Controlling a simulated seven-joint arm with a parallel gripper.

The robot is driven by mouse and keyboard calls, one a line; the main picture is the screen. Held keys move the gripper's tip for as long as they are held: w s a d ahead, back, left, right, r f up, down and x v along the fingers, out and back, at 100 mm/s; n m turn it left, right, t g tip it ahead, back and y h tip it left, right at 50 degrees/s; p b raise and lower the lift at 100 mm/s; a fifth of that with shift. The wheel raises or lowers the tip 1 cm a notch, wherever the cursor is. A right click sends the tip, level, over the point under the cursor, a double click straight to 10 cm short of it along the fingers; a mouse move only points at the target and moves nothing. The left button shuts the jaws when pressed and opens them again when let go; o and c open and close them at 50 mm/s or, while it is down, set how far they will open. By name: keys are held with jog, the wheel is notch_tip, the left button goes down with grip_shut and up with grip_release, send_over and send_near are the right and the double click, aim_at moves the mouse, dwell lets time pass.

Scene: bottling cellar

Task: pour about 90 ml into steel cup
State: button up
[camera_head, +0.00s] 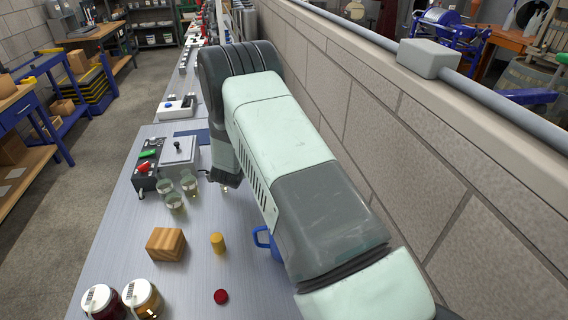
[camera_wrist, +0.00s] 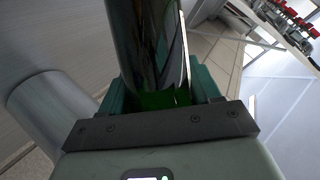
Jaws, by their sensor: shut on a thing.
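In the wrist view, my gripper (camera_wrist: 160,100) is shut on a dark, glossy, rounded vessel (camera_wrist: 150,40) that looks like a bottle. Green shows at its lower part between the fingers. Its mouth and contents are out of view. A smooth grey metallic cylinder (camera_wrist: 52,112) lies left of the gripper in the wrist view; it may be the steel cup, but I cannot tell. In the head view, my arm hides the gripper's fingers and the held vessel. I cannot make out a steel cup there.
Several small glasses (camera_head: 175,201) with pale liquid stand left of my wrist, near a control box (camera_head: 144,178). A wooden block (camera_head: 166,244), a yellow cylinder (camera_head: 217,243), a red cap (camera_head: 221,296) and jars (camera_head: 102,302) stand nearer. A blue handle (camera_head: 262,238) shows beside my arm. A wall (camera_head: 440,170) runs right.

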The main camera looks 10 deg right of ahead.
jog(key=r, duration=0.3)
jog(key=shift+d+r+n+h, duration=0.25)
jog(key=shift+r+n+h, duration=0.1)
jog(key=shift+n+h, duration=0.05)
jog(key=shift+n+g+h, duration=0.4)
jog(key=shift+n, duration=0.1)
notch_tip(320, 180, down, 8)
jog(key=shift+s+d+r, duration=0.1)
jog(key=shift+r, duration=0.4)
jog(key=shift+n+h, duration=0.4)
jog(key=shift+s+d+n+g+h, duration=0.1)
jog(key=shift+d+n+g+h, duration=0.15)
jog(key=shift+n+h, duration=0.4)
jog(key=shift+s+d+n+g+h, duration=0.15)
jog(key=shift+d+n+h, duration=0.15)
jog(key=shift+n+h, duration=0.3)
jog(key=shift+w, duration=0.1)
jog(key=shift+r, duration=0.1)
